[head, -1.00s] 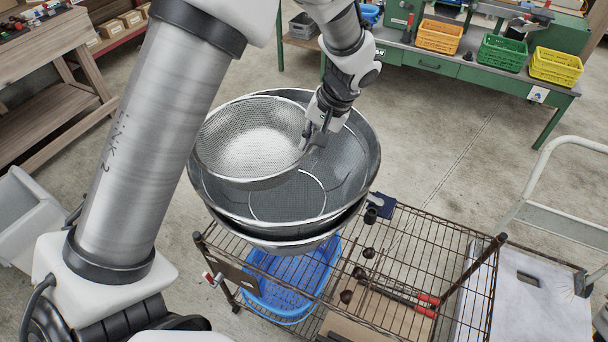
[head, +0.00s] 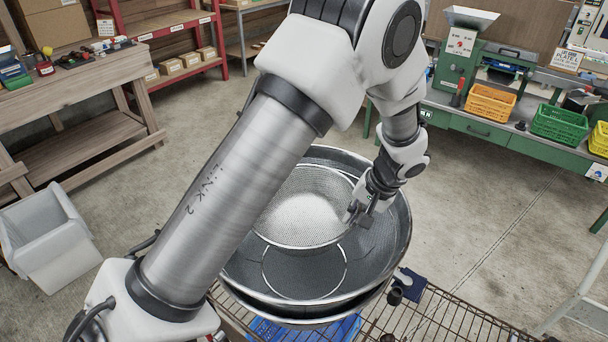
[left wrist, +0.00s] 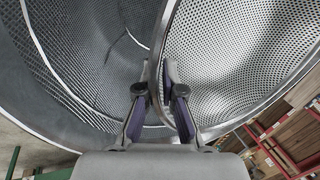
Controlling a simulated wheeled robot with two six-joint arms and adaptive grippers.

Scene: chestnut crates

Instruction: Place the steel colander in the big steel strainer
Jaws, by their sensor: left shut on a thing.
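The steel colander (head: 300,212) is a round mesh bowl, held within the outline of the big steel strainer (head: 404,232) in the head view, toward its far side. My left gripper (head: 355,213) is shut on the colander's right rim. In the left wrist view, the left gripper's fingers (left wrist: 160,98) pinch the rim, with the colander (left wrist: 225,50) on the right and the strainer mesh (left wrist: 75,60) on the left. My left arm hides the left part of both bowls. I cannot tell whether the colander touches the strainer. My right gripper is not in view.
The strainer stands on a brown wire rack (head: 440,315) with a blue basket (head: 300,329) below. A grey bin (head: 50,240) and a wooden bench (head: 85,110) are at left. A green workbench (head: 500,135) with coloured crates is at the back right.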

